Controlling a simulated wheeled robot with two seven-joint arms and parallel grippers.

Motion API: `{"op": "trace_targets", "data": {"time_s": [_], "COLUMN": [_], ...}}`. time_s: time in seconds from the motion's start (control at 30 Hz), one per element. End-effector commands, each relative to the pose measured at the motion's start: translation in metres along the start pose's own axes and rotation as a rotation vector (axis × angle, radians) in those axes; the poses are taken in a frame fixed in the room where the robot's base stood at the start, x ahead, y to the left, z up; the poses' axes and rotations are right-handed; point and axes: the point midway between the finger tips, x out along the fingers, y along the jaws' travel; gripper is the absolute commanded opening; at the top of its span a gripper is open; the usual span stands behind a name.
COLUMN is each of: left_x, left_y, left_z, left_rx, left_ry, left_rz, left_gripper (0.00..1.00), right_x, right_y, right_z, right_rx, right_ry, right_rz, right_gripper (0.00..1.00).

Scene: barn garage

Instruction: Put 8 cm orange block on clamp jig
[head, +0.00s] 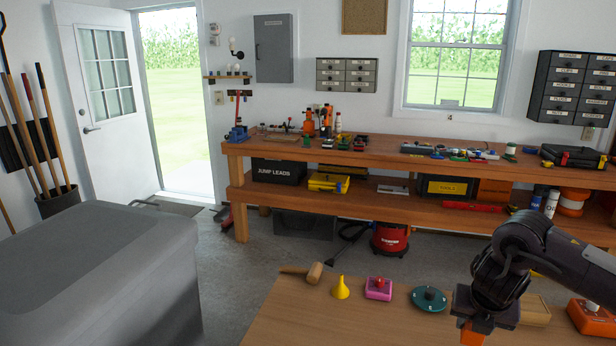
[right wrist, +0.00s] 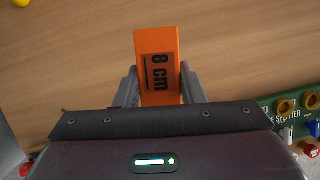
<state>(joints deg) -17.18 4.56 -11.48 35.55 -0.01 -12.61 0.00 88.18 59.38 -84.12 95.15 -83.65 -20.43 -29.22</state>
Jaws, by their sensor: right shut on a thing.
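The orange block (right wrist: 158,45), marked "8 cm", is between the two fingers of my right gripper (right wrist: 160,88) in the right wrist view. The gripper is shut on it. In the head view my right gripper (head: 478,318) is over the near wooden table, and part of the orange block (head: 471,335) shows below it at the bottom edge. I cannot pick out the clamp jig for certain in either view. My left gripper is not in view.
The near table (head: 330,322) holds a wooden mallet (head: 305,273), yellow funnel (head: 340,288), pink box (head: 378,289), teal disc (head: 429,298), wooden block (head: 535,311) and orange box (head: 592,318). A green splitter board (right wrist: 295,120) lies right of the gripper. A long workbench (head: 400,152) stands behind.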

Motion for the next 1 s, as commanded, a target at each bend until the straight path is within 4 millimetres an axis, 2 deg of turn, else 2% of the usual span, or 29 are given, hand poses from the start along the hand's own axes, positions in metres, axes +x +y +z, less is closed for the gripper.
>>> {"op": "trace_targets", "data": {"time_s": [0.2, 0.57, 0.77, 1.0], "left_x": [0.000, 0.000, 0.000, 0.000], "left_y": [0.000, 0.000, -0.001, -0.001], "left_z": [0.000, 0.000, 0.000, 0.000], "left_rx": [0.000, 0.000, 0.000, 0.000], "left_ry": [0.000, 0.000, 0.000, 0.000], "left_rz": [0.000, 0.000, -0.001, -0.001], "left_gripper": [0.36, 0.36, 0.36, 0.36], "right_x": [-0.005, -0.011, -0.017, -0.026], "right_y": [0.027, 0.061, 0.075, 0.085], "right_z": [-0.021, -0.065, -0.093, -0.131], "right_rx": [0.176, 0.576, 0.859, 1.269], "right_ry": [-0.007, -0.008, -0.008, -0.002], "right_rz": [-0.077, -0.245, -0.361, -0.529], "right_gripper": [0.09, 0.09, 0.09, 0.09]}}
